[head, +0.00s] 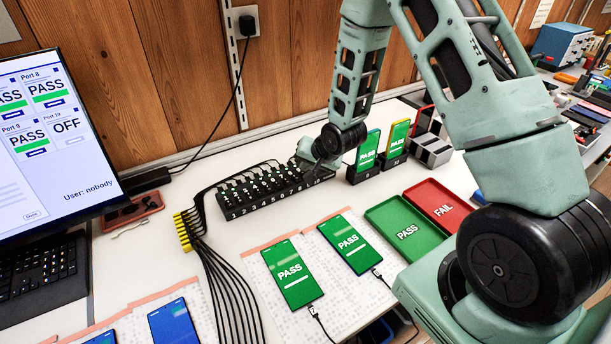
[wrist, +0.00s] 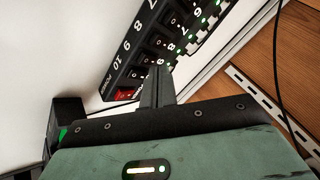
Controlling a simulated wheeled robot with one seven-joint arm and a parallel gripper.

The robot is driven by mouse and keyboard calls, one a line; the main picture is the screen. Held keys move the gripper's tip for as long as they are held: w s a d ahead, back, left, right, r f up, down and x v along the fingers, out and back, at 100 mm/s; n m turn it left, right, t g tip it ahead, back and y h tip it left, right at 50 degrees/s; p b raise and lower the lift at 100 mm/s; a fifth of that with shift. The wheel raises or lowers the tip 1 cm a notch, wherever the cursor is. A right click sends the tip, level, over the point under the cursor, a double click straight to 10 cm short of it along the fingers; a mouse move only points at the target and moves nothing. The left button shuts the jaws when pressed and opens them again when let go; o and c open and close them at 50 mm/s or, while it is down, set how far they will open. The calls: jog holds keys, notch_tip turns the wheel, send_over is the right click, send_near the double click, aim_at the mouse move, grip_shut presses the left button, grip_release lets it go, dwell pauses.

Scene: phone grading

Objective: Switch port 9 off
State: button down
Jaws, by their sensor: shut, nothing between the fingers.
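The black port hub (head: 262,203) lies on the white bench, with numbered rocker switches and green lights; it also shows in the wrist view (wrist: 120,68). The port 9 switch (wrist: 147,57) is by the printed 9, between those of 8 and 10. My gripper (head: 308,160) is over the right end of the hub. In the wrist view its fingers (wrist: 158,72) are shut and empty, their tips near the switches of ports 9 and 10. I cannot tell whether they touch. The monitor (head: 45,140) reads PASS for port 9 and OFF for port 10.
A red power switch (wrist: 125,93) is at the hub's end. Black cables (head: 230,290) run from a yellow clip. Green-screened phones stand in docks (head: 368,172) right of the hub; others lie in front. Green PASS (head: 405,250) and red FAIL (head: 458,225) trays are at right.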

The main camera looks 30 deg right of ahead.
jog(key=shift+f, duration=0.1)
jog(key=shift+f+b, duration=0.3)
jog(key=shift+s+f, duration=0.1)
jog(key=shift+f, duration=0.2)
dwell(0.7)
jog(key=shift+r, duration=0.15)
jog(key=shift+r+p, duration=0.3)
jog(key=shift+r, duration=0.3)
jog(key=shift+r, duration=0.1)
jog(key=r+p, duration=0.2)
jog(key=r, duration=0.1)
jog(key=w+r+p, duration=0.1)
jog(key=r+p, duration=0.1)
jog(key=shift+f, duration=0.15)
dwell(0.8)
